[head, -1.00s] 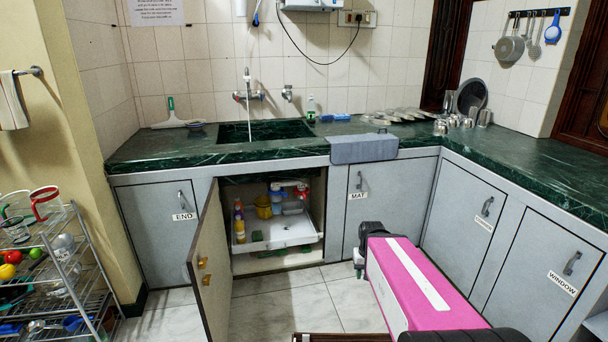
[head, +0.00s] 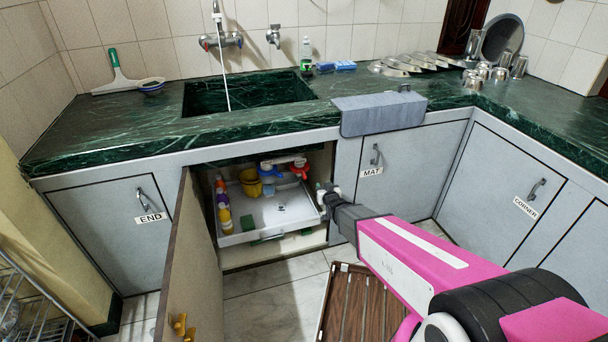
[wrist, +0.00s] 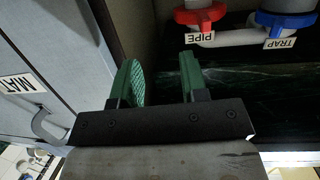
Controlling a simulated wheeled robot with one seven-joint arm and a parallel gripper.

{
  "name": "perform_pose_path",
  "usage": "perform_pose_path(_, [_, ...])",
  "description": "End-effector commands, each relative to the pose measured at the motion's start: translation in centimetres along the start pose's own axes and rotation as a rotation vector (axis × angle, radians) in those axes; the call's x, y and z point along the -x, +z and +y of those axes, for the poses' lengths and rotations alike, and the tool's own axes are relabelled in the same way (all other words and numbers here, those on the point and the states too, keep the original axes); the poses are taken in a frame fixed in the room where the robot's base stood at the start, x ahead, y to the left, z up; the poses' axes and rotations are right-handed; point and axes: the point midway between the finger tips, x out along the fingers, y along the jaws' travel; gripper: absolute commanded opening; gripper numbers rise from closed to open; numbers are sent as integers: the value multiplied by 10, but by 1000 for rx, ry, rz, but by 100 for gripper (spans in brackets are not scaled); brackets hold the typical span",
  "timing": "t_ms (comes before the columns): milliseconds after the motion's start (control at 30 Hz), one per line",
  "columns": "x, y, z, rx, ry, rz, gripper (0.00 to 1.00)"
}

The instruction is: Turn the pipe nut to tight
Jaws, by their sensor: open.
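The red pipe nut (head: 300,166) is inside the open cabinet under the sink, near the top right. In the wrist view the red nut (wrist: 199,15) is cut by the top edge, above a PIPE label (wrist: 199,38). The blue nut (head: 267,171) sits left of it in the head view, and in the wrist view the blue nut (wrist: 285,22) is by a TRAP label. My gripper (head: 324,190) is at the right side of the cabinet opening, apart from both nuts. In the wrist view my gripper (wrist: 160,80) shows two green finger pads apart, with nothing between them.
The open cabinet door (head: 195,255) stands on the left. A white tray (head: 262,232) with bottles and a yellow bucket (head: 250,182) fills the cabinet floor. A cloth (head: 378,114) hangs over the counter edge. The MAT door (wrist: 60,60) is close beside my gripper.

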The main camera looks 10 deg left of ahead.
Motion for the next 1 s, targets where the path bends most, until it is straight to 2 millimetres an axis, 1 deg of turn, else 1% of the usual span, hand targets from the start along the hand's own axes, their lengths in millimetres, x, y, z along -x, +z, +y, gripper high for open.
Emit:
perform_pose_path(33, [-7, 3, -17, 4, -25, 51, 40])
perform_pose_path(100, [-9, 3, -33, 6, -48, 115, 40])
perform_pose_path(233, [-10, 1, -50, 6, -74, 185, 40])
perform_pose_path(367, [-12, 0, -54, 6, -80, 206, 40])
perform_pose_path(467, [-19, -2, -55, 6, -80, 206, 40])
perform_pose_path(567, [-30, -4, -55, 6, -80, 204, 40])
perform_pose_path(667, [-46, -6, -56, 6, -79, 204, 40])
perform_pose_path(900, [-88, -15, -60, 5, -79, 204, 40])
perform_pose_path(1000, [-102, -18, -61, 5, -79, 204, 40])
